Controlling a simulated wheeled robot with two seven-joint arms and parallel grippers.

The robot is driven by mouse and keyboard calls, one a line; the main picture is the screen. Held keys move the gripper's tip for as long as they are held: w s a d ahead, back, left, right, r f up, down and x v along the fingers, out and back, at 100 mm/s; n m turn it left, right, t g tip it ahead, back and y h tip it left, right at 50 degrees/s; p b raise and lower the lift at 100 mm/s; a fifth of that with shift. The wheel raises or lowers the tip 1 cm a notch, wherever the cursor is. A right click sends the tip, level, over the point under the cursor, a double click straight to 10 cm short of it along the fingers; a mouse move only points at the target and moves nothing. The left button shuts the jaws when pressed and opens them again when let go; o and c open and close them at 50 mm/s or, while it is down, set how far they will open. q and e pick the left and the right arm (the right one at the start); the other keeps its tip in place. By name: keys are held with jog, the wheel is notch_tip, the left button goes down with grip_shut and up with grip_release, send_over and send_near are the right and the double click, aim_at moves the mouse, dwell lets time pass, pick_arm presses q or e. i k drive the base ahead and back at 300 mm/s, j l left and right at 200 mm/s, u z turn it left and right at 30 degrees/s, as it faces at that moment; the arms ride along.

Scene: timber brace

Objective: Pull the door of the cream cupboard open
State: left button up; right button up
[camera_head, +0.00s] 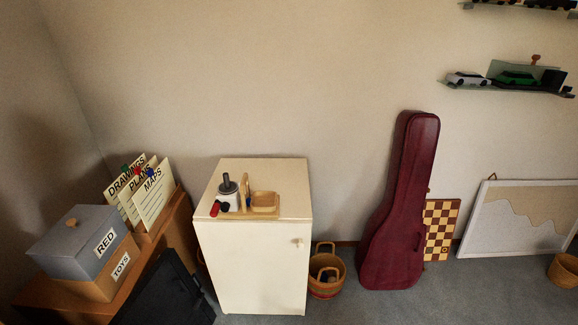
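The cream cupboard (251,253) stands on the floor against the wall, a little left of the middle of the head view. Its door faces me and looks shut. A small pale knob (298,243) sits near the upper right of the door. Neither of my grippers shows in the head view.
On the cupboard top stand a grey-lidded jar (228,192) and a wooden tray (264,204). Right of it are a basket (325,272) and a dark red instrument case (400,215). A dark case (168,290) leans at its left. Some grey floor (335,310) in front is clear.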

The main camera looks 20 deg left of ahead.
aim_at(255, 266)
jog(key=u, duration=0.95)
